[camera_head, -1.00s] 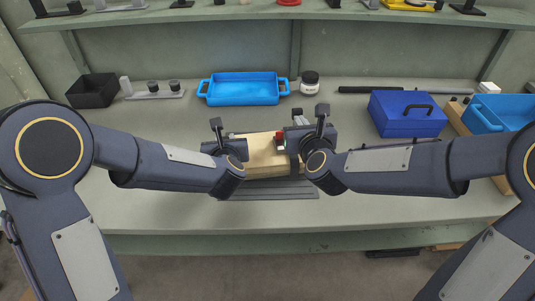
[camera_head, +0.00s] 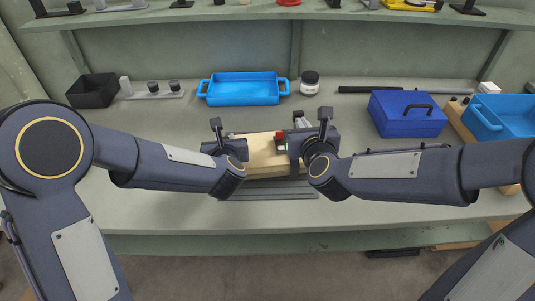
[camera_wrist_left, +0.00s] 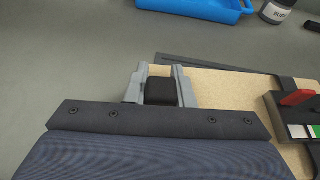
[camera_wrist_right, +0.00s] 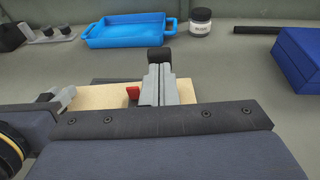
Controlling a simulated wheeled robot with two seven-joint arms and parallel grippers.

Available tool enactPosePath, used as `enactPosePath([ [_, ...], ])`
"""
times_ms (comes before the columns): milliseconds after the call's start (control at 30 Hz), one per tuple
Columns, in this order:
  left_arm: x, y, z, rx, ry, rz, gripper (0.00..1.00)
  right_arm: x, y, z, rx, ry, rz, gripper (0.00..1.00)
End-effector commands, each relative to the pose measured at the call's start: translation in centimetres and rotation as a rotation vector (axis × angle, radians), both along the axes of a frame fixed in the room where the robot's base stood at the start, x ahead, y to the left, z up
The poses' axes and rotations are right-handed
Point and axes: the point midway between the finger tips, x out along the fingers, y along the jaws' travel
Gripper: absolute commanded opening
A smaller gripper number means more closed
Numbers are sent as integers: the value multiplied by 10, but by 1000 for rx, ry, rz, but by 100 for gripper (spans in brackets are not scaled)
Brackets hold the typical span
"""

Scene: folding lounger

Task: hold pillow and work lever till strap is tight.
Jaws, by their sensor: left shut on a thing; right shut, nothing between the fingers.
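A pale wooden board (camera_head: 263,158) lies on the bench between my grippers, with a dark strap (camera_head: 294,168) across its right part. A dark ratchet-like fitting with a red tab (camera_wrist_left: 297,97) and green and white patches (camera_wrist_left: 312,131) sits at the strap. My left gripper (camera_wrist_left: 161,85) is shut on a black block, apparently the pillow (camera_wrist_left: 161,92), at the board's left end. My right gripper (camera_wrist_right: 160,80) is shut and empty above the board, beside the red tab. A black block (camera_wrist_right: 156,57), possibly the lever's end, shows just beyond its fingertips; contact is unclear.
A blue tray (camera_head: 243,90) and a lidded jar (camera_head: 310,82) stand behind the board. A blue box (camera_head: 407,114) and a blue bin (camera_head: 500,117) are at the right. A black bin (camera_head: 93,89) stands at the far left. Bench space left of the board is clear.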

Motion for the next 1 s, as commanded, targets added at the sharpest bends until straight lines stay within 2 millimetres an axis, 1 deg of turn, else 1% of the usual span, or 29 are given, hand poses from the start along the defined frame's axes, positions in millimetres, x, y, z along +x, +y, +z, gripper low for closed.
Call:
enactPosePath([
  [33, -3, 0, -7, 1, 17, -2, 0, 3, 0, -2, 0, 1, 0, 0],
  [833, -3, 0, -7, 1, 16, -2, 0, 37, 4, -13, 0, 6, 1, 0],
  [1000, -3, 0, -7, 1, 16, -2, 0, 37, 4, -12, -1, 6, 0, 0],
])
